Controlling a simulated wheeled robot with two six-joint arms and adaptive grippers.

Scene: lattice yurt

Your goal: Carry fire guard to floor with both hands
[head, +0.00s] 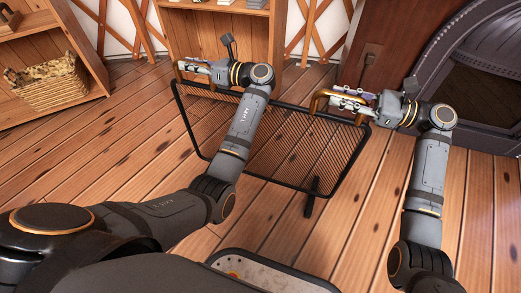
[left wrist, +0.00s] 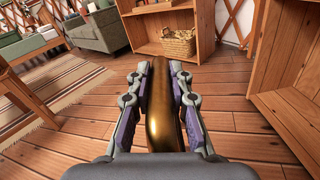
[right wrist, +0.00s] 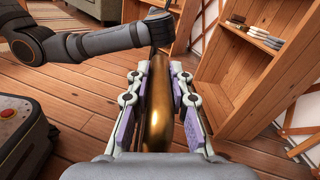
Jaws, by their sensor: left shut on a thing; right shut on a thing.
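The fire guard (head: 290,137) is a black-framed mesh panel with brass handles at its top corners. It is in the middle of the head view, tilted, with a black foot (head: 312,196) at its lower edge. My left gripper (head: 197,68) is shut on its left brass handle, which fills the gap between the fingers in the left wrist view (left wrist: 162,110). My right gripper (head: 352,100) is shut on the right brass handle, also between the fingers in the right wrist view (right wrist: 156,105). My left forearm hides part of the mesh. Whether the foot touches the floor I cannot tell.
The plank floor (head: 120,150) is clear around the guard. A dark stove (head: 480,70) stands at the right. A wooden shelf unit (head: 215,35) stands behind, and another shelf at the left holds a wicker basket (head: 48,85). A striped rug (left wrist: 50,95) lies to the left.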

